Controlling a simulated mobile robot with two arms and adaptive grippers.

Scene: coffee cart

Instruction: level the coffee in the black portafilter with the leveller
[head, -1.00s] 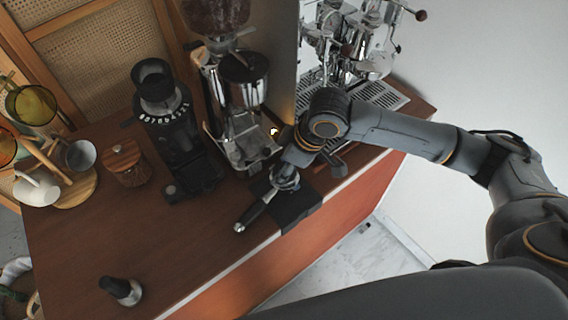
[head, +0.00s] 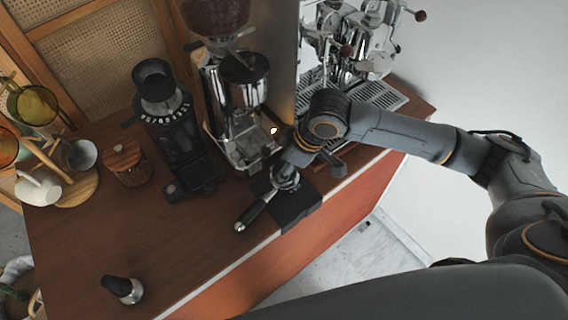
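The black portafilter (head: 252,214) lies on a dark mat (head: 299,208) at the counter's front edge, its handle pointing toward the lower left. My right gripper (head: 286,176) is directly above the portafilter's head, pointing down. My own wrist covers the fingers, so I cannot tell whether they are open or shut. A silvery round part shows just under the gripper; I cannot tell whether it is the leveller or the basket rim. I cannot make out the leveller for certain, nor the coffee. My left gripper is not in view.
A black-and-silver tamper-like tool (head: 122,290) lies at the front left. The counter (head: 185,235) left of the portafilter is clear.

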